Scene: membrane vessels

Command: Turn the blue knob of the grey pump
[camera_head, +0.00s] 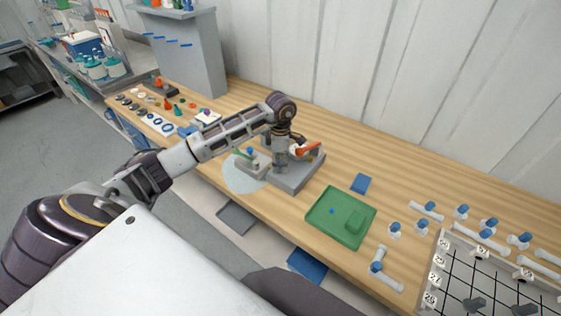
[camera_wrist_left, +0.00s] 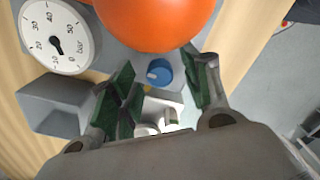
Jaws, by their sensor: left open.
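The grey pump (camera_head: 298,178) stands on the wooden bench, partly hidden behind my left gripper. My left gripper (camera_head: 281,165) reaches down over it from the left arm. In the left wrist view the blue knob (camera_wrist_left: 159,72) sits on the pump between the green-padded fingers of my open left gripper (camera_wrist_left: 167,74). The fingers stand apart on either side of it, and I cannot tell whether either one touches it. My right gripper is not in view.
A green tray (camera_head: 322,222) lies right of the pump, with a blue pad (camera_head: 361,183) behind it. Several white fittings with blue parts and a numbered rack (camera_head: 437,262) are at the right. Small rings and parts line the bench's left end.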

